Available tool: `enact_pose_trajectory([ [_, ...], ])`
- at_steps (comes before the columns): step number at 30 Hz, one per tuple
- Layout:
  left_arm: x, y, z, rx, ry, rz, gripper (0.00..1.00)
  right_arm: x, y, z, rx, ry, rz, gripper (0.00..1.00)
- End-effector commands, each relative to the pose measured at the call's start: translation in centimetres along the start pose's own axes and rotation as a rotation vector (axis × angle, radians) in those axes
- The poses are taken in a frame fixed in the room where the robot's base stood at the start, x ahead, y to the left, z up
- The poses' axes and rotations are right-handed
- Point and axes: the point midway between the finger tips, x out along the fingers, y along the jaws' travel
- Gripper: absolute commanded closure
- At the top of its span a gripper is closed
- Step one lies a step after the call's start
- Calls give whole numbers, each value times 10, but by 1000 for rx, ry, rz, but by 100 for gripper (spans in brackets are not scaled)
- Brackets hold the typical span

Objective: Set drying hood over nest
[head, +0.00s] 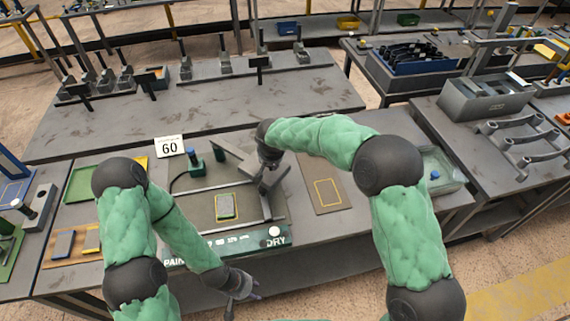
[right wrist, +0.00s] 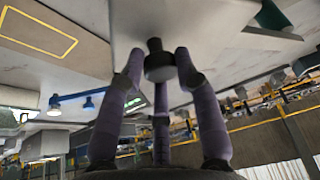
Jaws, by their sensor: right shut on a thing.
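My right gripper (head: 268,164) is over the right rear of the drying station. In the right wrist view its purple fingers (right wrist: 160,66) close around a dark knob on a pale grey panel, which I take to be the drying hood (right wrist: 205,22). In the head view the hood's grey top (head: 234,160) shows partly, behind the gripper; its full outline is unclear.
A green strip (head: 235,245) with "DRY" lettering runs along the front. A yellow-outlined brown mat (head: 327,192) lies to the right, and a clear tray (head: 438,172) beyond it.

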Motion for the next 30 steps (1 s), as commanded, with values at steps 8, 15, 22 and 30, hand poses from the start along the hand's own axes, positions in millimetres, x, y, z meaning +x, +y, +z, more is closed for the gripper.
enact_pose_trajectory([
  [8, 44, -16, -2, 0, 0, 0, 60, -10, -44, 24, 153, 14, 55, 100],
  [15, 66, -24, -3, 0, 0, 0, 60, -21, -88, 46, 319, 14, 121, 100],
  [22, 69, -25, -3, 0, 0, 0, 60, -30, -133, 59, 487, 11, 191, 100],
  [30, 64, -23, -3, 0, 0, 0, 60, -33, -167, 64, 616, 11, 242, 100],
])
